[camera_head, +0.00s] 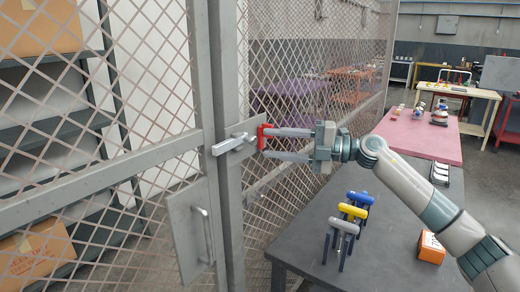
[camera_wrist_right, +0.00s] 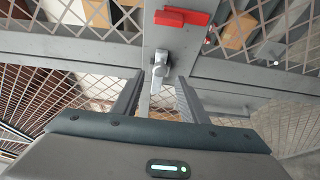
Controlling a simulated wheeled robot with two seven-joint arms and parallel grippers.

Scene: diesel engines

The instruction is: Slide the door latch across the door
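The door latch (camera_head: 232,144) is a pale grey bar with a knob, on the post where two mesh panels meet. In the right wrist view the latch (camera_wrist_right: 160,66) lies just ahead of the fingertips, roughly between them. A red piece (camera_head: 262,136) sits beside the latch in the head view; it also shows on the post in the wrist view (camera_wrist_right: 182,17). My right gripper (camera_head: 264,146) is open, its fingers pointing left at the latch. It also shows open and empty in the wrist view (camera_wrist_right: 154,80). Contact cannot be told. My left gripper is out of view.
A grey plate with a handle (camera_head: 190,232) is on the door below the latch. A dark table (camera_head: 375,240) under my right arm holds blue, yellow and grey-handled tools (camera_head: 352,212) and an orange box (camera_head: 431,248). Shelves with cardboard boxes (camera_head: 38,250) stand behind the mesh.

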